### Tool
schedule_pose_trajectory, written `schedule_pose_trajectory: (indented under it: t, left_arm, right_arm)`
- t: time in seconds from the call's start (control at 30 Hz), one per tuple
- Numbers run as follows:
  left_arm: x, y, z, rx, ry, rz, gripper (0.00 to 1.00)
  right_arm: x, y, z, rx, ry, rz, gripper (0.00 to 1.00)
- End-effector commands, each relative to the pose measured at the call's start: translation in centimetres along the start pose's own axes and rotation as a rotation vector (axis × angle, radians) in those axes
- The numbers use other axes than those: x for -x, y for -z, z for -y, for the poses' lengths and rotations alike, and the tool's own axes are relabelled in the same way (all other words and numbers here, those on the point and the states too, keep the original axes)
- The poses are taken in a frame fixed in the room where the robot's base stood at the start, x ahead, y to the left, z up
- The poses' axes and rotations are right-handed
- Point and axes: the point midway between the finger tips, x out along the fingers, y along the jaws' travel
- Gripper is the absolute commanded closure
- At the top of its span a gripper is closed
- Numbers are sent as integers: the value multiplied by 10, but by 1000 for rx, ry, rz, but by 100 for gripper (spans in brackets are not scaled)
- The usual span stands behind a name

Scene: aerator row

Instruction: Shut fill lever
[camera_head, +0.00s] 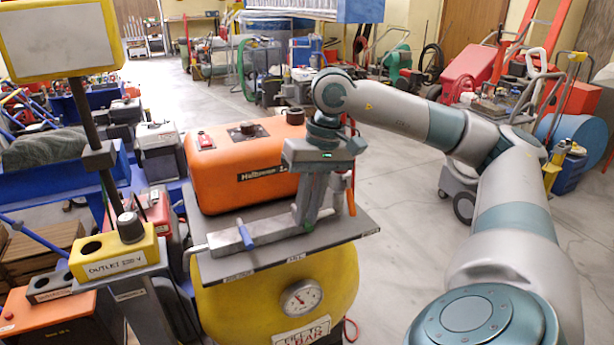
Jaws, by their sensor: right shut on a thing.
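My right gripper (306,222) reaches down from above to the grey pipe manifold (272,227) on the dark top plate of the yellow tank. Its fingers are shut on what appears to be the fill lever, just behind a small label that seems to read FILL (295,258). The fingers hide nearly all of that lever, so I cannot tell its angle. A blue-handled lever (246,236) stands tilted on the manifold to the left of the gripper. An orange-red handle (350,194) stands to the right of the fingers. My left gripper is out of view.
An orange tank unit (240,165) stands right behind the manifold. The yellow tank (240,312) below carries a round gauge (301,298). A yellow outlet box (115,252) on a post stands at the left. Open floor (395,225) lies to the right.

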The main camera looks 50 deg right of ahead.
Motion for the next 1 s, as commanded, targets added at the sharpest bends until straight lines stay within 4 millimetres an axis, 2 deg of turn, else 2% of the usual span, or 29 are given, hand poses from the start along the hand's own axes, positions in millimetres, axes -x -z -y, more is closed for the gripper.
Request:
schedule_pose_trajectory:
  t: [0.07, 0.1, 0.17, 0.2, 0.47, 0.67, 0.87, 1.0]
  left_arm:
    - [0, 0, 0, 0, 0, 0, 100]
    - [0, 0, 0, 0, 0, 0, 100]
    - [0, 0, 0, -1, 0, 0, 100]
    - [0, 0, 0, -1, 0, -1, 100]
    - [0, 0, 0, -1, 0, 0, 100]
    - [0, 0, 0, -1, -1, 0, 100]
    - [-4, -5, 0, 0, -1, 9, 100]
    - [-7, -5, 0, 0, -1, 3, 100]
  right_arm:
    - [2, 1, 0, -1, 0, -5, 100]
    - [2, 1, 0, -1, 0, -5, 86]
    - [2, 1, 0, -1, 0, -5, 71]
    - [2, 1, 0, -1, 0, -4, 69]
    - [1, 0, 0, -1, 0, -2, 69]
    - [7, 0, 0, -1, 0, -1, 69]
    - [30, 1, 1, 0, 2, -4, 69]
    - [55, 1, 1, 0, 3, -5, 69]
